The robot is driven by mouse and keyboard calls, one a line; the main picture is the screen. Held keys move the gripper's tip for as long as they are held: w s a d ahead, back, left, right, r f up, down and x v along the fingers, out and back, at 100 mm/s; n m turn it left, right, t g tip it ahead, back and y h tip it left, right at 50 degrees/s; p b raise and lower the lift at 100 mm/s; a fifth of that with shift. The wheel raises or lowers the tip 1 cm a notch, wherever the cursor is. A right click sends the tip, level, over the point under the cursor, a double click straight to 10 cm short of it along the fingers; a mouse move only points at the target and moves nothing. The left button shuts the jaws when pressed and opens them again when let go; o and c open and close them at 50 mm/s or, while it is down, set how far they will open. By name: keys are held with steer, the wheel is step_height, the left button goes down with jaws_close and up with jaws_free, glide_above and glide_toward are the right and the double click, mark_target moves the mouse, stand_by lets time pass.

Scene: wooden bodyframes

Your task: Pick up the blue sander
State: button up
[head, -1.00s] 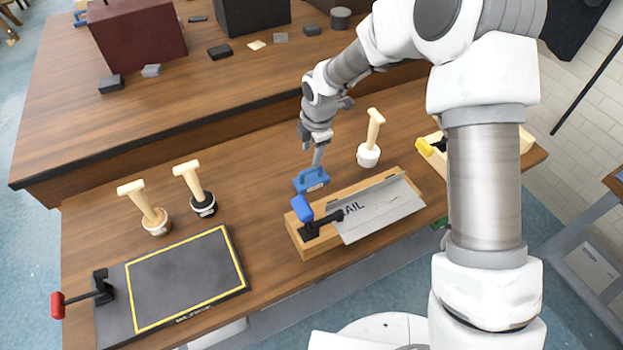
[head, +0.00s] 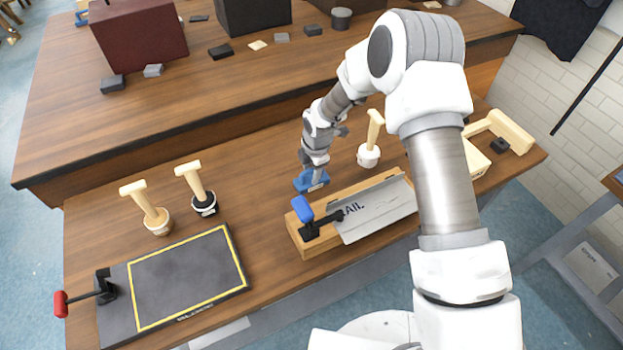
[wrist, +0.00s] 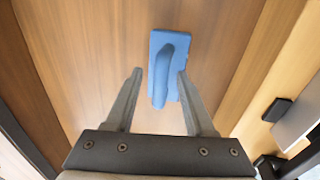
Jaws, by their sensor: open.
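The blue sander (head: 311,181) lies on the wooden bench, behind the wooden block with the metal plate. In the wrist view the sander (wrist: 161,45) has a flat base with a raised rounded handle along it. My gripper (head: 313,172) is directly over the sander and partly hides it. In the wrist view my gripper (wrist: 159,74) is open, with one fingertip on each side of the handle's near part. The right fingertip overlaps the sander's base edge in the picture. I cannot tell whether the fingers touch it.
A wooden block with a metal plate (head: 378,207) and blue-handled clamp (head: 302,209) is close in front. A pale-handled tool (head: 370,150) stands right of my gripper. Two similar tools (head: 150,212) (head: 198,190) and a black pad (head: 185,275) are left.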

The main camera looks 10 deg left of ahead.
mark_target(311, 169)
jaws_close()
stand_by(0.4)
step_height(311, 169, up, 10)
steer(key=shift+r, duration=0.1)
stand_by(0.4)
steer(key=c, duration=0.8)
jaws_free()
jaws_close()
